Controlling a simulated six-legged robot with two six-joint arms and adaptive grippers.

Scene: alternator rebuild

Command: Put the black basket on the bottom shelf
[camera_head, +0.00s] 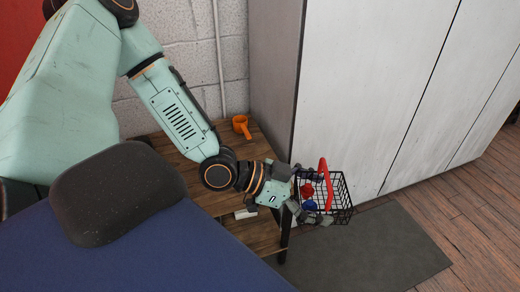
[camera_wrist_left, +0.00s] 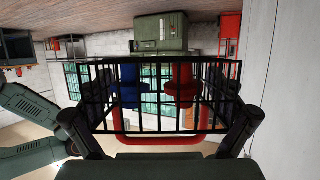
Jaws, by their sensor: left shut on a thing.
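The black wire basket (camera_head: 341,190) with a red handle (camera_head: 326,178) is held in the air, right of the wooden shelf unit. A red item (camera_head: 307,190) and a blue item (camera_head: 309,205) show in it. My left gripper (camera_head: 316,198) is shut on the basket; the exact contact is partly hidden. In the left wrist view, the basket (camera_wrist_left: 160,97) is close in front of the gripper fingers (camera_wrist_left: 157,130). The shelf unit has a wooden top (camera_head: 185,150) and a lower shelf (camera_head: 262,238), mostly hidden by my arm and body. My right gripper is out of view.
A small white object (camera_head: 245,213) lies lower down. A tall white cabinet (camera_head: 370,80) stands close behind the basket. A grey mat (camera_head: 370,250) lies on the floor, with clear room at right.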

